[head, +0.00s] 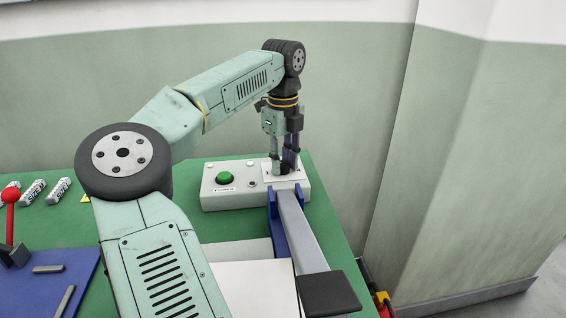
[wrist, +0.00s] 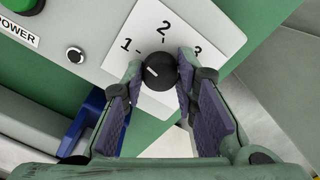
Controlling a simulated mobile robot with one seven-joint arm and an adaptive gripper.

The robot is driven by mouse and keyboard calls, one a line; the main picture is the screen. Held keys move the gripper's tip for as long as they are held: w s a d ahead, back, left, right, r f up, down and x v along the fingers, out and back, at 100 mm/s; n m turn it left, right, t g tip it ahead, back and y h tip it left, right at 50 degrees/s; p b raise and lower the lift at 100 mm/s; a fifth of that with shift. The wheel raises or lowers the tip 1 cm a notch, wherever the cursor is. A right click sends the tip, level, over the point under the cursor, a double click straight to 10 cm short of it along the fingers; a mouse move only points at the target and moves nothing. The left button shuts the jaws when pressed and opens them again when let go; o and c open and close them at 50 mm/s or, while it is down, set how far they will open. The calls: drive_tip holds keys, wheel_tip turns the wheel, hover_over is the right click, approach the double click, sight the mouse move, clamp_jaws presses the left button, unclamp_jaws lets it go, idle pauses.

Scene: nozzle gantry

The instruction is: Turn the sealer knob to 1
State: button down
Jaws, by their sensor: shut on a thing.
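The sealer knob (wrist: 160,74) is a small round black knob with a white pointer line. It sits on a white dial plate (wrist: 190,18) marked 1, 2 and 3. The pointer line slants to the upper left, roughly toward the 1. My gripper (wrist: 160,68) is shut on the knob, with one purple-padded finger on each side. In the head view my gripper (head: 284,168) points down at the right part of the grey control box (head: 240,199), and its fingers mostly hide the knob there.
A green POWER button (head: 224,178) and a small black knob (head: 252,183) are left of the dial plate on the box. A sealer arm (head: 300,230) with a dark end pad lies in front. A wall (head: 460,170) stands to the right.

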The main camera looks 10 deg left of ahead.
sight(283, 163)
drive_tip(key=shift+n, duration=0.9)
drive_tip(key=shift+w, duration=0.1)
drive_tip(key=c, duration=1.2)
unclamp_jaws()
drive_tip(key=shift+c, duration=0.2)
wheel_tip(283, 163, up, 12)
